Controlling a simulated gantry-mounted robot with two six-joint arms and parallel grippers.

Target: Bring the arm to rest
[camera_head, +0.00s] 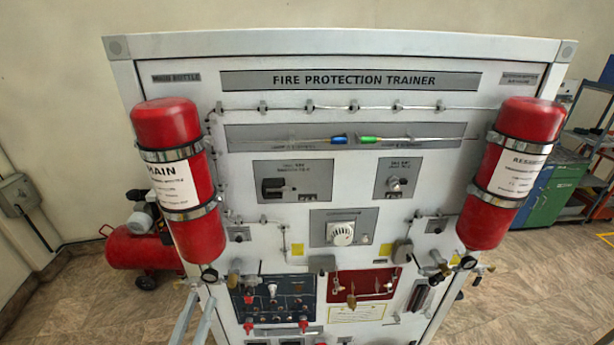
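The fire protection trainer (300,207) is a white upright panel that fills the middle of the view. Two pale grey-blue bars (195,318) rise from the bottom edge at the lower left, in front of the floor beside the panel. They may be part of my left gripper or of the trainer's stand; I cannot tell which. No fingertips show clearly, and nothing is seen held. I see no part of my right gripper or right arm.
A red main bottle (172,125) and a red reserve bottle (530,121) are strapped to the panel's sides. Valves and switches crowd its lower part. A red compressor tank (140,250) stands behind at left. Green cabinets (548,195) stand at right. Floor shows on both sides.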

